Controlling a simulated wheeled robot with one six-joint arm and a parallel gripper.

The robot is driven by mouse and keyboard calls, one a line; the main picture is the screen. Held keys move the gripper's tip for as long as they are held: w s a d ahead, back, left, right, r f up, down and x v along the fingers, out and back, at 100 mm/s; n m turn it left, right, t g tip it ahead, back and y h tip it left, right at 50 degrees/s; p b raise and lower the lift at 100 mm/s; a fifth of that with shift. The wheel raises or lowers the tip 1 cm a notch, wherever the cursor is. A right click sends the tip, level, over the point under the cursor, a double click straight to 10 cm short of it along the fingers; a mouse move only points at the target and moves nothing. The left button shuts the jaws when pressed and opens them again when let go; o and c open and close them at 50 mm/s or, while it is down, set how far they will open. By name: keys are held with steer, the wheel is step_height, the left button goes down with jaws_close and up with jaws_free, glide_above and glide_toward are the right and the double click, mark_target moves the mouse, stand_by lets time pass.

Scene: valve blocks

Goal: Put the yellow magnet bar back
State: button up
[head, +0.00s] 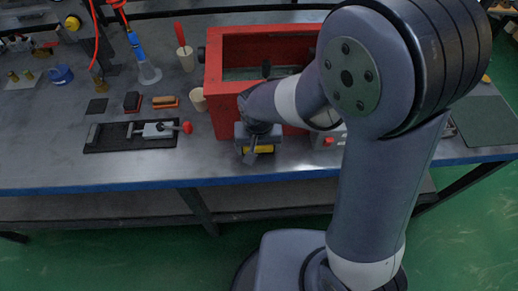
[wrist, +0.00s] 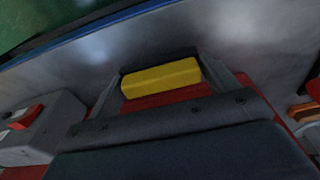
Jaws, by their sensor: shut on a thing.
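The yellow magnet bar (wrist: 160,77) sits between the two fingers of my gripper (wrist: 166,85) in the wrist view, with one finger at each end. In the head view a small part of the yellow bar (head: 260,149) shows at my gripper (head: 254,148), which is shut on it. My gripper is in front of the red box (head: 222,112), near the front of the bench. A dark strip lies along the far side of the bar in the wrist view. I cannot tell whether the bar touches the bench or the box.
A black tray (head: 100,148) with a metal clamp (head: 158,130) lies on the left of the bench (head: 60,177). A beige cup (head: 198,98) stands beside the red box. A grey device with a red button (head: 328,142) is right of my gripper. My arm hides the bench's right middle.

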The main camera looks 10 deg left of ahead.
steer(key=shift+f, duration=1.1)
steer(key=shift+f, duration=0.1)
steer(key=o, duration=0.9)
steer(key=r, duration=0.4)
steer(key=s+r, duration=0.1)
steer(key=r, duration=0.7)
steer(key=shift+s+d+r+p, duration=0.1)
steer(key=shift+s+d+p, duration=0.1)
steer(key=shift+p, duration=0.1)
